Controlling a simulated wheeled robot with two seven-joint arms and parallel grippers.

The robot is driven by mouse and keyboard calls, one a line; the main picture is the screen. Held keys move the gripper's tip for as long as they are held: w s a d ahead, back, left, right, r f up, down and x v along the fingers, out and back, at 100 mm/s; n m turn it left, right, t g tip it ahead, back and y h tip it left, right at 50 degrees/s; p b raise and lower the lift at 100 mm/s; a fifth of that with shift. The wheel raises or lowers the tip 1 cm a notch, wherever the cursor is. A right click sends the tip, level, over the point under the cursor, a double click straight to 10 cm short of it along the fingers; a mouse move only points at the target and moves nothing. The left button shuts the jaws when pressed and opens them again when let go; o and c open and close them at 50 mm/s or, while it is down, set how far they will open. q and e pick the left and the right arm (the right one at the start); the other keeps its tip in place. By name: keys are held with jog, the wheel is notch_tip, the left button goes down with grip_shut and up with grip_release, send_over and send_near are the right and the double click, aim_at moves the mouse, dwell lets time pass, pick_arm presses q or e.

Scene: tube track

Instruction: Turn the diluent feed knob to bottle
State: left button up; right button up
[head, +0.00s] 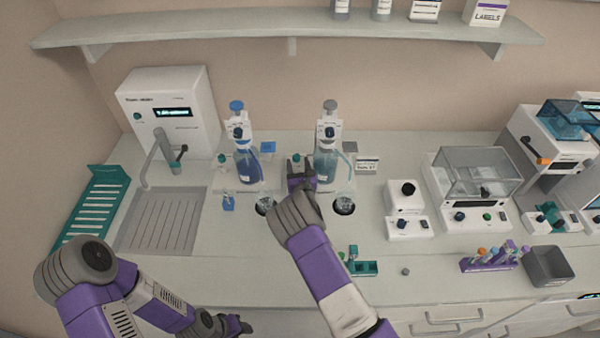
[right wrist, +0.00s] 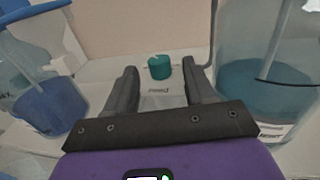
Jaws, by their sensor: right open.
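A teal feed knob (right wrist: 159,67) stands on a pale base with a printed label in front of it. In the head view the knob (head: 297,158) is between the two dispenser bottles. My right gripper (right wrist: 160,80) is open and empty, with its fingertips just short of the knob, one toward each side; I see no contact. It also shows in the head view (head: 299,166). The bottle with teal liquid (head: 325,168) is right of the gripper, and the bottle with blue liquid (head: 247,168) is left. My left gripper (head: 240,326) is low at the front, its jaws unclear.
Both bottles stand close beside the right gripper, also in the wrist view: blue (right wrist: 45,105) and teal (right wrist: 262,95). Another green knob (head: 222,157) is by the blue bottle. A small teal rack (head: 363,268) is right of my forearm. A sink drainer (head: 160,222) lies left.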

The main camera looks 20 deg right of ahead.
jog(key=shift+s+a, duration=0.2)
jog(key=shift+s, duration=1.15)
jog(key=shift+s+a, duration=0.15)
jog(key=shift+s, duration=1.2)
